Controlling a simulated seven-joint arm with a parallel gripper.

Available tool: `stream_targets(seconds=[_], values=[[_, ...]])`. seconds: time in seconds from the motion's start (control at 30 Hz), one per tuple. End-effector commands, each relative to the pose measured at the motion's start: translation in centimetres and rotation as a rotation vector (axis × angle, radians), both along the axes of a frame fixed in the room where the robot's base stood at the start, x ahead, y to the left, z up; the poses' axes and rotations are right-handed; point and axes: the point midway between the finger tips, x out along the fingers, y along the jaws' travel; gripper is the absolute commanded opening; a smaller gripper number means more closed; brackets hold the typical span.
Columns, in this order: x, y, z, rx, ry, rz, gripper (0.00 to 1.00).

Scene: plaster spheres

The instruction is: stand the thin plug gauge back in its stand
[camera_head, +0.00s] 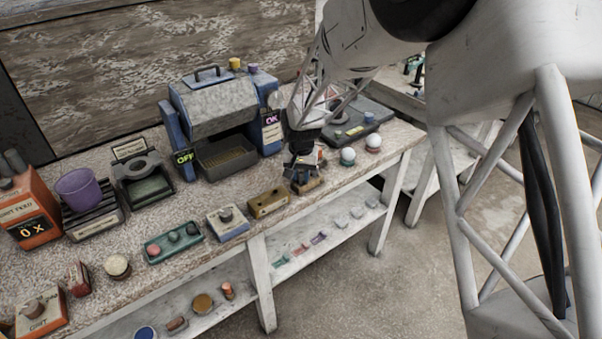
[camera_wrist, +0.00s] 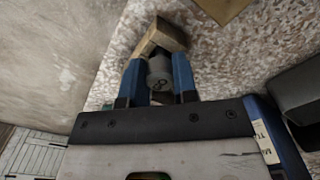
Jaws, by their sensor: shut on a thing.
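My gripper (camera_head: 303,163) is low over the front edge of the bench. In the wrist view its two blue fingers (camera_wrist: 158,66) are closed on a grey round piece with a dark mark on its end, which I take for the thin plug gauge (camera_wrist: 159,74). A tan block (camera_wrist: 164,34) lies just beyond the fingertips; it also shows under the gripper in the head view (camera_head: 308,185). It may be the stand. Whether the gauge is in it or above it, I cannot tell. The gauge's lower part is hidden.
A brass block with holes (camera_head: 268,203) sits to the left, also partly seen in the wrist view (camera_wrist: 222,8). Two white spheres on small bases (camera_head: 348,156) stand to the right. A blue-grey machine (camera_head: 215,105) stands behind. The bench's front edge is close.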

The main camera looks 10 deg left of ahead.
Motion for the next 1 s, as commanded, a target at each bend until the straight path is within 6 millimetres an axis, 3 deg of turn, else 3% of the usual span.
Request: stream_targets(seconds=[0.13,0.17,0.33,1.0], values=[[0.00,0.01,-0.21,0.000,0.000,0.000,0.01],[0.01,0.01,-0.17,0.000,-0.001,0.000,0.32],[0.01,0.00,-0.17,0.000,0.000,0.000,0.57],[0.01,0.01,0.08,0.000,0.000,0.000,0.57]])
